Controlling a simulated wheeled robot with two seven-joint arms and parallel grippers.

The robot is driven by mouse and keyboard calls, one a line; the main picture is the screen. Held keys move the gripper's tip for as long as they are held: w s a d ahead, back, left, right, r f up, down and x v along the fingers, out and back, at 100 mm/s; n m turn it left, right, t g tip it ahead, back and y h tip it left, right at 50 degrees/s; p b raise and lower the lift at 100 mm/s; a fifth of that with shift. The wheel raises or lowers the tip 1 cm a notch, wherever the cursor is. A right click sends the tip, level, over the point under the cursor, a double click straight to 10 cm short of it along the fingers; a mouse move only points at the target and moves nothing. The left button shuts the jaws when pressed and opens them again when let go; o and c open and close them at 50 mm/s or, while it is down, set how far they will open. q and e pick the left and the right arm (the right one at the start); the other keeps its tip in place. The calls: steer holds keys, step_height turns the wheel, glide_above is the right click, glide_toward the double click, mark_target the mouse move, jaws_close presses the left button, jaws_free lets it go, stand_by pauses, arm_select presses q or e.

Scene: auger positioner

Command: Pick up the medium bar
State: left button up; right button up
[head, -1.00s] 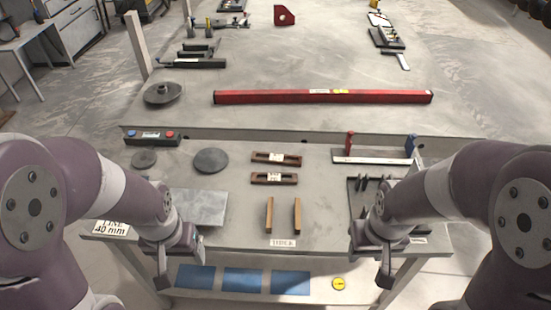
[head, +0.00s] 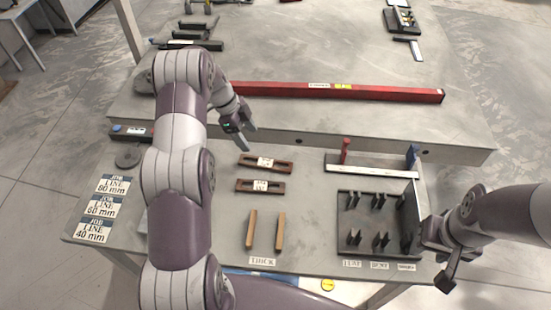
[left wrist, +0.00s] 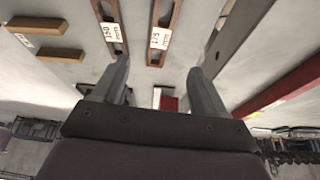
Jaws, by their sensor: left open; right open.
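Two brown slotted bars lie flat and parallel on the near table. The farther bar (head: 265,164) is labelled 175 mm in the left wrist view (left wrist: 172,14); the nearer bar (head: 260,186) is labelled 150 mm there (left wrist: 108,14). No label reads "medium", so I cannot tell which bar is the medium one. My left gripper (head: 247,140) is open and empty, above the table just behind the farther bar. In the left wrist view its fingers (left wrist: 158,72) point towards the bars without touching them. My right gripper (head: 440,264) is open and empty at the table's right front corner.
A long red beam (head: 340,91) lies behind on the far table. Two wooden strips (head: 265,230) lie in front of the bars. A dark pegged rack (head: 378,222) and a pale rail with red and blue posts (head: 370,170) stand at right.

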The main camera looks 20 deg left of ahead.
mark_target(265, 162)
arm_select(q)
steer(key=p+x, duration=0.2)
steer(key=x, duration=0.8)
steer(key=shift+d+f, duration=0.1)
steer(key=shift+f, duration=0.1)
steer(key=shift+d+f, duration=0.1)
steer(key=shift+f, duration=0.25)
steer(key=shift+w+f, duration=0.15)
steer(key=c, duration=1.3)
jaws_close()
